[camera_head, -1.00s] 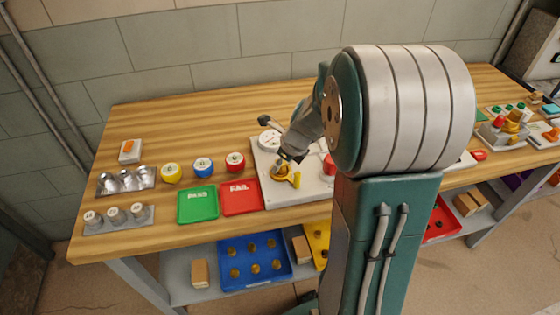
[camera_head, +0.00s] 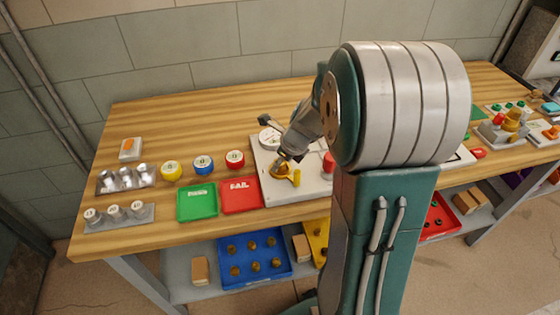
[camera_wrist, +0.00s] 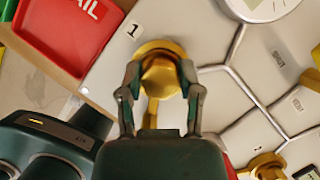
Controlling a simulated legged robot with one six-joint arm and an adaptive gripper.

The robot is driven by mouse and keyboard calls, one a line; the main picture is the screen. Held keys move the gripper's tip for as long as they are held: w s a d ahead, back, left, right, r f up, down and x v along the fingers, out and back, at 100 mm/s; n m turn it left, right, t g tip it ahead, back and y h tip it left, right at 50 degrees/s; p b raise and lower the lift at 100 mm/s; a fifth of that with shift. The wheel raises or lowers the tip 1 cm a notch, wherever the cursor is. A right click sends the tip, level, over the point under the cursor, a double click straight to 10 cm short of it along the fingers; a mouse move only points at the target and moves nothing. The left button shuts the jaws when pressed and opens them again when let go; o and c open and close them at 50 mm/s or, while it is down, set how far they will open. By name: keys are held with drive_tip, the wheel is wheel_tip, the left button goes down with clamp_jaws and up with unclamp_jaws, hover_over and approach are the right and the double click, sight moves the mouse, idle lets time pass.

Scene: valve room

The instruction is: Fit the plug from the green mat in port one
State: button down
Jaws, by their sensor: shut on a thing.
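A brass plug with a hex head (camera_wrist: 160,74) sits between the two fingers of my gripper (camera_wrist: 160,88) in the wrist view. My gripper is shut on it. The label "1" (camera_wrist: 133,29) marks port one on the pale board (camera_wrist: 225,85), just beside the plug. The plug is over a wider brass ring at port one; how deep it sits cannot be told. In the head view my gripper (camera_head: 285,160) is down at the board's left part (camera_head: 268,189), by a yellow lever (camera_head: 296,178). A green mat (camera_head: 478,113) shows partly behind my arm at right.
A red FAIL tray (camera_head: 241,196) and a green PASS tray (camera_head: 197,202) lie left of the board. A round gauge (camera_head: 268,138) stands behind my gripper. A second brass fitting (camera_wrist: 264,166) is at the wrist view's lower right.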

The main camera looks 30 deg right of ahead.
drive_tip(key=shift+s+a+f, duration=0.1)
drive_tip(key=shift+s+f, duration=0.2)
drive_tip(key=shift+f, duration=0.25)
idle(0.4)
drive_tip(key=c, duration=0.6)
unclamp_jaws()
drive_tip(key=o, duration=0.4)
drive_tip(key=shift+w, duration=0.15)
drive_tip(key=shift+o, duration=0.2)
drive_tip(key=shift+w, duration=0.1)
drive_tip(key=shift+r, duration=4.15)
